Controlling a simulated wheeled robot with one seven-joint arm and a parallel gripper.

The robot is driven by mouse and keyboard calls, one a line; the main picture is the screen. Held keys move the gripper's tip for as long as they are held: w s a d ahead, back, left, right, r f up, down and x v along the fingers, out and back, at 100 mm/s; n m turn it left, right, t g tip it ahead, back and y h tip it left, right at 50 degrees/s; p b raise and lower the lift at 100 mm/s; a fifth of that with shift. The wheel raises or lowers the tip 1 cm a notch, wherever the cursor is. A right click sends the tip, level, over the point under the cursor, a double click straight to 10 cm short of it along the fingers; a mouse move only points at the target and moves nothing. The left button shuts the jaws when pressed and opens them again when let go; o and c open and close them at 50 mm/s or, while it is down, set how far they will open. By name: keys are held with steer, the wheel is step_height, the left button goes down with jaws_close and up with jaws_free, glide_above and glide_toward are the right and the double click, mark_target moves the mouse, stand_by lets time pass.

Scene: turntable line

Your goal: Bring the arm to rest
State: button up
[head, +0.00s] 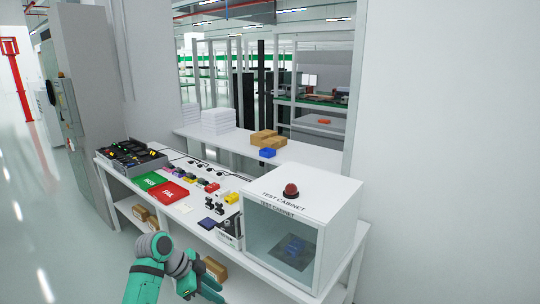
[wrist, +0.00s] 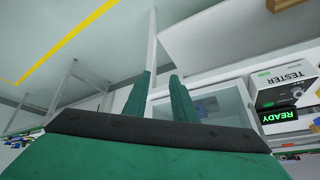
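My arm, green and grey, reaches in from the bottom of the head view. My gripper (head: 208,288) hangs in front of the workbench's front edge, low and left of the test cabinet (head: 278,242). In the wrist view my gripper (wrist: 160,84) shows two green fingers set apart, with nothing between them. Its fingertips are apart from every object I can see.
The white workbench (head: 190,207) holds a green tray (head: 150,181), a red tray (head: 168,193), a dark parts bin (head: 130,155) and several small coloured parts. A tester (wrist: 284,88) with a lit READY display (wrist: 277,116) stands on it. Open floor (head: 60,235) lies left.

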steer(key=s+d+f+n+t+h, duration=0.1)
steer(key=d+f+n+t, duration=0.1)
steer(key=d+f, duration=0.45)
steer(key=d+f+n+t+h, duration=0.1)
steer(key=d+f+n+t, duration=0.2)
steer(key=d, duration=0.7)
steer(key=s+d+f+n+t, duration=0.1)
steer(key=d+f+n+t, duration=0.1)
steer(key=d+f, duration=0.5)
steer(key=s+d+f+n+t+y, duration=0.1)
steer(key=s+d+f+n+t, duration=0.2)
steer(key=s, duration=0.4)
steer(key=s+a+f+n+t+y, duration=0.1)
steer(key=s+a+n+y, duration=0.15)
steer(key=s, duration=0.85)
steer(key=s+a+f+n+y, duration=0.1)
steer(key=s+n+y, duration=0.25)
steer(key=s, duration=0.75)
steer(key=s+a+r+t, duration=0.1)
steer(key=s+a+r, duration=0.2)
steer(key=s+r, duration=0.3)
steer(key=s+a+r+m, duration=0.1)
steer(key=s+a+r, duration=0.2)
steer(key=s+r, duration=0.4)
steer(key=s, duration=0.4)
steer(key=shift+a+t+y, duration=0.3)
steer(key=shift+a+t, duration=0.05)
steer(key=shift+t, duration=0.05)
